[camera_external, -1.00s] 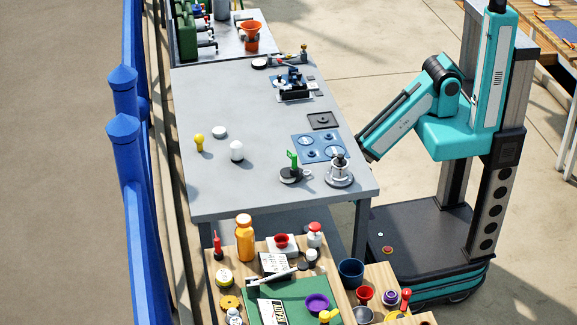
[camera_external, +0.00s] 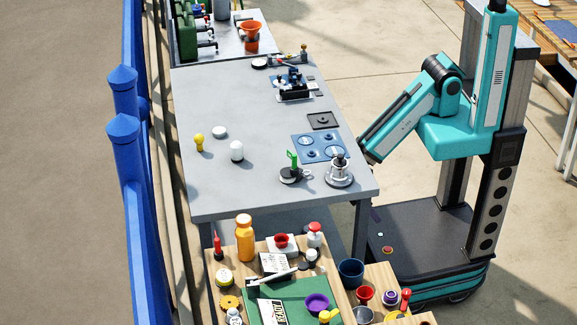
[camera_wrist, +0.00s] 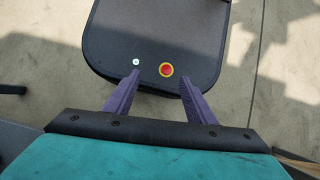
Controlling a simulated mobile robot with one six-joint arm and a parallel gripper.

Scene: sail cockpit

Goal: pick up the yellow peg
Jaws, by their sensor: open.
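The yellow peg (camera_external: 199,142) stands on the left side of the grey table, with a rounded knob on top. It is not in the wrist view. My gripper (camera_wrist: 159,77) shows in the wrist view as two purple fingers, spread apart with nothing between them. They point down over my own base. In the external view my gripper is mostly hidden behind the table's right edge.
A cluttered wooden table (camera_external: 343,300) stands in front.

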